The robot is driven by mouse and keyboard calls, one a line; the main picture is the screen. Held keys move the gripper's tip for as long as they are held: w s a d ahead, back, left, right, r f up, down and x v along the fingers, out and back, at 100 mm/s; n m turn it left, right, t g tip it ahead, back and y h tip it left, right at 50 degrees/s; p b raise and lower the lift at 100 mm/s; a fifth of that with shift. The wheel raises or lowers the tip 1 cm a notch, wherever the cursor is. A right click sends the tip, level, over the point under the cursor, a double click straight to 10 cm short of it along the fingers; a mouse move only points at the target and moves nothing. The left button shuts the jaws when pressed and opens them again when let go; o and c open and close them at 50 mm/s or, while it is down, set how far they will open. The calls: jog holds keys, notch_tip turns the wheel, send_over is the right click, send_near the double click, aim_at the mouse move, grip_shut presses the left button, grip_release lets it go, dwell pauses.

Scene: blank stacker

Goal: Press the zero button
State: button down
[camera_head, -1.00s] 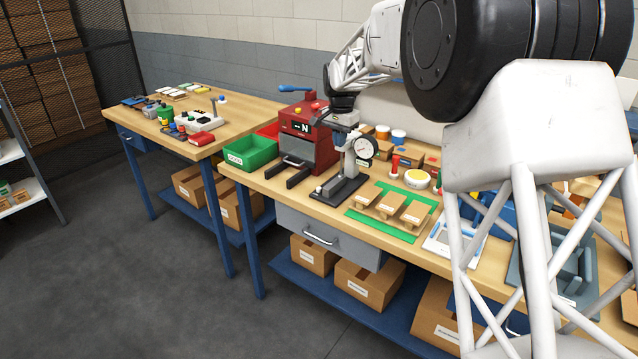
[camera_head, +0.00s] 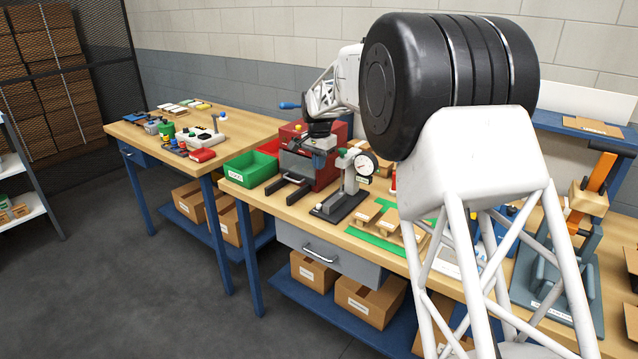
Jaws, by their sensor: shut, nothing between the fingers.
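My gripper (camera_head: 324,145) is small in view, pointing down in front of the upper part of the red machine (camera_head: 298,133). It is shut and empty. The dial gauge (camera_head: 365,164) stands on a dark base (camera_head: 340,207) just to the right, with a small green part (camera_head: 342,151) at its top left. My gripper is left of the dial and overlaps the machine in the picture; I cannot tell whether it touches anything. No button marked zero can be read. My gripper and wrist hide part of the machine's front.
A green bin (camera_head: 250,170) stands left of the red machine. Wooden blocks on a green mat (camera_head: 372,243) lie right of the gauge. A second table (camera_head: 232,128) holds small items at the left. My large arm links hide much of the bench's right half.

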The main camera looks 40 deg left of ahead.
aim_at(319, 205)
notch_tip(319, 205, down, 14)
jog(key=shift+r, duration=0.1)
dwell(0.7)
jog(key=shift+f, duration=1.3)
jog(key=shift+s+d+f, duration=0.1)
notch_tip(319, 205, up, 15)
jog(key=shift+a, duration=0.2)
jog(key=shift+w+r, duration=0.2)
dwell(0.6)
